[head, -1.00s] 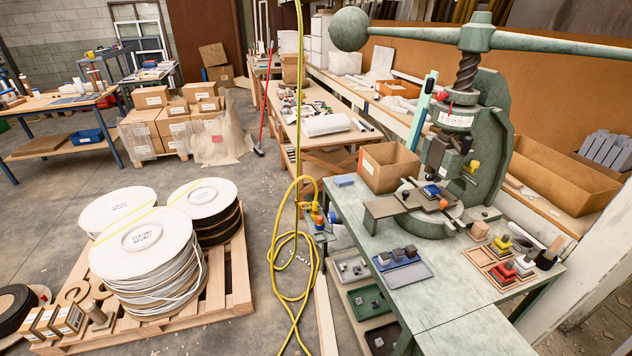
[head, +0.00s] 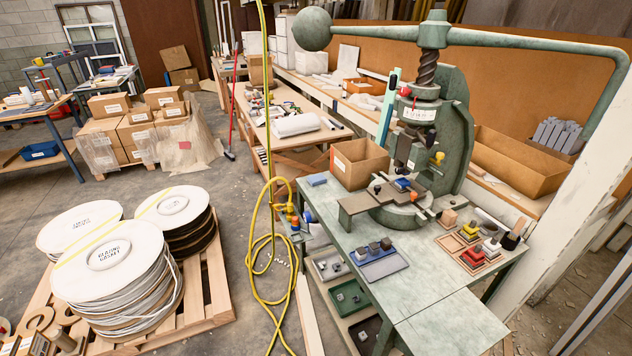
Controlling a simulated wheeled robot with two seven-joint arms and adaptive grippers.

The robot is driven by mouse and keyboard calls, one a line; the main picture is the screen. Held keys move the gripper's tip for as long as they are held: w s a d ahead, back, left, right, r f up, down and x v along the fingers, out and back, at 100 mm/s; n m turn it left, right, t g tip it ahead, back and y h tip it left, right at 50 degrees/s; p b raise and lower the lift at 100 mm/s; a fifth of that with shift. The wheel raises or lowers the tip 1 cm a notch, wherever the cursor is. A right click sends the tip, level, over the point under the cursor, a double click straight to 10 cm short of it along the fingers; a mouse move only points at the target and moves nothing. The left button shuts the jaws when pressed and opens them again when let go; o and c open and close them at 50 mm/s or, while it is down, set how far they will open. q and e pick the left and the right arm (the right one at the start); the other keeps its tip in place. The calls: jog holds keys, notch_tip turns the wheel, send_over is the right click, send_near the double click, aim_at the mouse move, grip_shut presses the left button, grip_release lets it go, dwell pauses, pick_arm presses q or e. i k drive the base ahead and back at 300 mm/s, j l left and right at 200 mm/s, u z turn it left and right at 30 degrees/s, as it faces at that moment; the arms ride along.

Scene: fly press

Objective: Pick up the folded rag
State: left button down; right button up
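A small flat blue item (head: 317,180) lies at the far left corner of the green press bench (head: 340,230), beside an open cardboard box (head: 357,162). It may be the folded rag, but it is too small to tell. No other thing in view reads clearly as a rag. Neither of my grippers is in view.
The fly press (head: 455,125) stands on the bench, its long bar and ball (head: 312,29) reaching out above. Trays with small blocks (head: 380,262) lie in front. A yellow hose (head: 252,255) hangs left of the bench. A pallet (head: 215,285) holds reels; floor between is partly clear.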

aim_at(315, 180)
jog(key=i+j+z, duration=0.7)
jog(key=j, duration=0.2)
jog(key=i+j+z, duration=0.2)
jog(key=j, duration=0.2)
jog(key=i+j+z, duration=0.25)
jog(key=j, duration=0.15)
jog(key=k+l, duration=0.05)
jog(key=k, duration=0.05)
